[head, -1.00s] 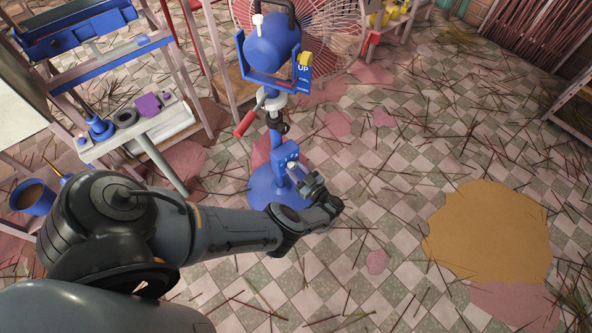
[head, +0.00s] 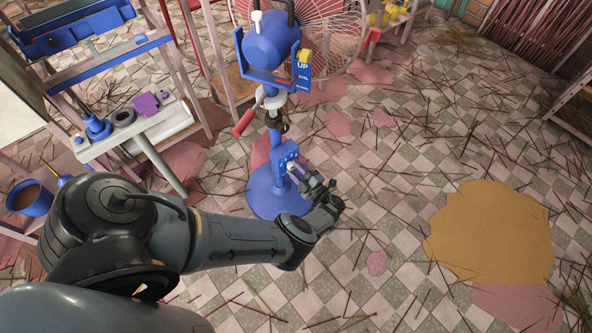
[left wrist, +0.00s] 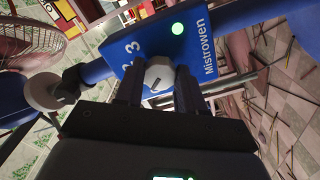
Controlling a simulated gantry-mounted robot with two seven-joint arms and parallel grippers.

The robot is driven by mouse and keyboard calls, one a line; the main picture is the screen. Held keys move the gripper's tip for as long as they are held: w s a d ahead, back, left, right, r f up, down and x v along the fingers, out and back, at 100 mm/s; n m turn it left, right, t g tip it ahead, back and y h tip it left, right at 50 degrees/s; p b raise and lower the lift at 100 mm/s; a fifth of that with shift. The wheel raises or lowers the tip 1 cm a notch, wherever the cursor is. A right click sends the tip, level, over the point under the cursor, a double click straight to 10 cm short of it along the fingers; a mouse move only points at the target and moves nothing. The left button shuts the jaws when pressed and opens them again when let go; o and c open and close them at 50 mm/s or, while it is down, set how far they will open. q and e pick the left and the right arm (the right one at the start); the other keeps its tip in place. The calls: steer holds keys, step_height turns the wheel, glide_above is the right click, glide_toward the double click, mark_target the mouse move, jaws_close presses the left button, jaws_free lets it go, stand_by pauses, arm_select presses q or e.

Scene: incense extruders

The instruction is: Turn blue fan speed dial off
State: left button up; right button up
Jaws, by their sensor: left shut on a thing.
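The blue fan (head: 272,45) stands upright on a round blue base (head: 272,200), its wire cage behind the motor. Its blue control panel (head: 287,156) is low on the stand. In the left wrist view the panel (left wrist: 199,33) carries a grey-white dial (left wrist: 160,73), the digits 2 and 3, a lit green light (left wrist: 178,28) and the word Mistrowen. My left gripper (head: 298,172) is at the panel. In the left wrist view its two dark fingers (left wrist: 157,88) are shut on the dial, one on each side. My right gripper is in neither view.
A bench (head: 150,130) with small blue, black and purple parts stands to the left. A blue pot (head: 30,199) is at the far left. Thin sticks litter the tiled floor, with an ochre powder patch (head: 490,230) at right. The floor right of the fan is otherwise open.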

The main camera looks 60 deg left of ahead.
arm_select(q)
steer(key=shift+n, duration=2)
steer(key=o, duration=1)
steer(key=shift+o, duration=0.2)
steer(key=shift+d, duration=0.1)
steer(key=w+d, duration=0.2)
steer(key=d, duration=0.8)
steer(key=shift+d, duration=0.3)
